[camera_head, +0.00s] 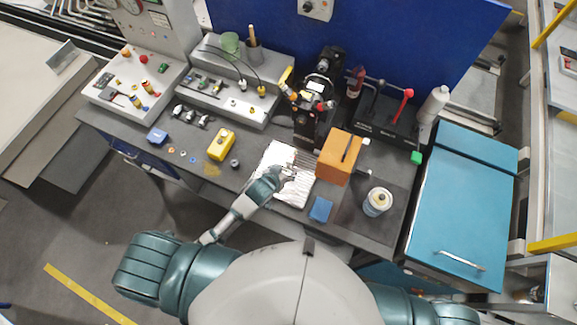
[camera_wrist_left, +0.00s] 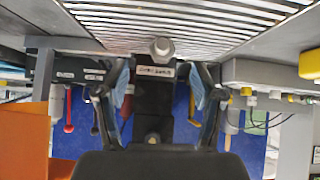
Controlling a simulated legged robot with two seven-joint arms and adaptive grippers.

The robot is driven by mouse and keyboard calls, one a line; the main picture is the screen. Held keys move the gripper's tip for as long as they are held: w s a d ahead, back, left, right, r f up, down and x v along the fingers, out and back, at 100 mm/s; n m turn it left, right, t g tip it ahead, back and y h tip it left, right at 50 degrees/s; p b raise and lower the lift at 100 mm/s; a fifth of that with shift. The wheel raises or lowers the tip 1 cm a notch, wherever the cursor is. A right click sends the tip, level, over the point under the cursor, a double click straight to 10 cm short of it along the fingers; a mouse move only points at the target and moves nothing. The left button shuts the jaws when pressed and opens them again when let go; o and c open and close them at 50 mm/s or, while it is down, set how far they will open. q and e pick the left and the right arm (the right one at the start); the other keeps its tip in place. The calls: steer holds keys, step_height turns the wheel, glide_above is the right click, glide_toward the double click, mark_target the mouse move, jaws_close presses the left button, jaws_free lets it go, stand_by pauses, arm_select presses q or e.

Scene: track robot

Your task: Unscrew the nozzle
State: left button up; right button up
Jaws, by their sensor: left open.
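My left gripper (camera_head: 287,172) reaches in over the ribbed silver plate (camera_head: 291,196), in front of the black machine (camera_head: 309,128). In the left wrist view my left gripper (camera_wrist_left: 160,70) is open, with one finger on each side and a gap between them. A small round grey piece (camera_wrist_left: 162,47), which looks like the nozzle, shows in line with that gap, at the end of a black labelled column (camera_wrist_left: 154,95). The fingers look apart from it; how far away it is I cannot tell. In the head view the nozzle cannot be made out. My right gripper is out of view.
An orange block (camera_head: 339,158) stands close to the right of my left gripper. A white can (camera_head: 377,202) and blue piece (camera_head: 321,209) are nearer the front edge. A yellow box (camera_head: 221,144) sits left. A blue panel (camera_head: 360,40) closes off the back.

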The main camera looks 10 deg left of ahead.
mark_target(288, 167)
arm_select(q)
steer(key=x, duration=0.5)
steer(key=shift+w+a+f, duration=0.15)
steer(key=shift+w+a, duration=0.05)
steer(key=shift+a, duration=0.1)
steer(key=shift+w+d+f, duration=0.15)
steer(key=shift+w+f, duration=0.05)
steer(key=shift+f, duration=0.1)
steer(key=shift+d, duration=0.15)
steer(key=c, duration=1.3)
steer(key=shift+o, duration=0.2)
steer(key=shift+s, duration=0.1)
